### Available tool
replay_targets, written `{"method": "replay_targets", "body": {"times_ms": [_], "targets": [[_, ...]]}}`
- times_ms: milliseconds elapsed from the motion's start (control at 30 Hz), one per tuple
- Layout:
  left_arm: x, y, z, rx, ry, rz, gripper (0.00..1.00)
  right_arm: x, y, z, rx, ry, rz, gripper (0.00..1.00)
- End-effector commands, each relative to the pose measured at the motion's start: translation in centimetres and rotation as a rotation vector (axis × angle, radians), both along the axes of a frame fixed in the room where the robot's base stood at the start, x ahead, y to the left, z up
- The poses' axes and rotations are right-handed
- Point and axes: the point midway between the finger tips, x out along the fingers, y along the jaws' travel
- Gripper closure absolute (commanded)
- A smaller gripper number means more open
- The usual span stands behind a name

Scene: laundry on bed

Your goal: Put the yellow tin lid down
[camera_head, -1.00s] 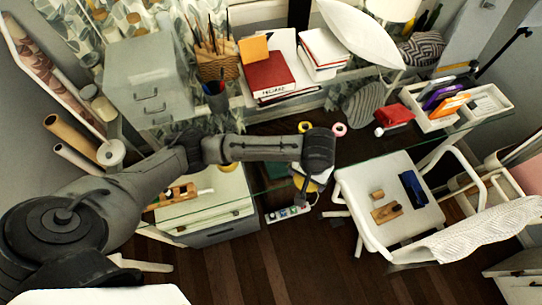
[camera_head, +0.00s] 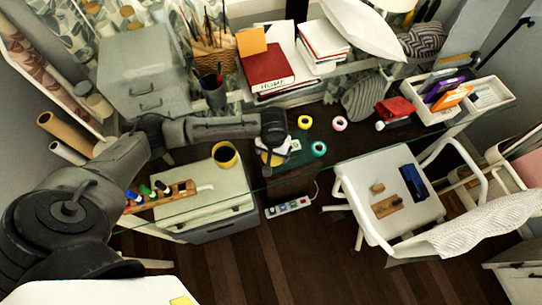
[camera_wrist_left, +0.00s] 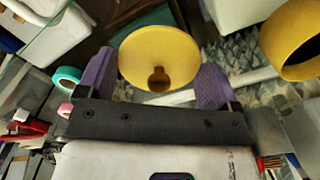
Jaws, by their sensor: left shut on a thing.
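The yellow tin lid (camera_wrist_left: 158,48) is a round disc with a small knob, between the two purple fingers of my left gripper (camera_wrist_left: 155,78) in the left wrist view. The gripper is shut on it. In the head view my left gripper (camera_head: 274,145) hangs over the glass desk, and only part of the lid (camera_head: 268,158) shows below it. An open yellow tin (camera_head: 225,155) stands left of the gripper, over the drawer unit. It also shows at the right of the left wrist view (camera_wrist_left: 275,48). My right gripper is out of view.
Yellow, pink and teal tape rings (camera_head: 319,149) lie right of the gripper. A book stack (camera_head: 268,72) and a pen cup (camera_head: 212,92) stand behind. A wooden marker holder (camera_head: 160,197) lies at front left. A red stapler-like thing (camera_head: 394,108) and a white organiser (camera_head: 430,113) are right.

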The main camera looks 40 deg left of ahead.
Motion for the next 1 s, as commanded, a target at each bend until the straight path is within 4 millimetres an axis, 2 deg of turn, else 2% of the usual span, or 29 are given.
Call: {"method": "replay_targets", "body": {"times_ms": [267, 600, 967, 1000], "targets": [[-0.1, 0.8, -0.9, 0.0, 0.001, 0.0, 0.36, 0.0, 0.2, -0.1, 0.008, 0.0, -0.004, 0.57], [-0.1, 0.8, -4.4, 0.001, 0.0, 0.0, 0.36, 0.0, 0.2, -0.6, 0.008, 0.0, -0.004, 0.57], [-0.1, 0.7, -4.6, 0.001, 0.0, -0.001, 0.36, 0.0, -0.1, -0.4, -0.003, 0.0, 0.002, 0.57], [-0.1, 0.7, -4.7, 0.0, 0.0, -0.001, 0.13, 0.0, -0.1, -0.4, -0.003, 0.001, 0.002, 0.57]]}}
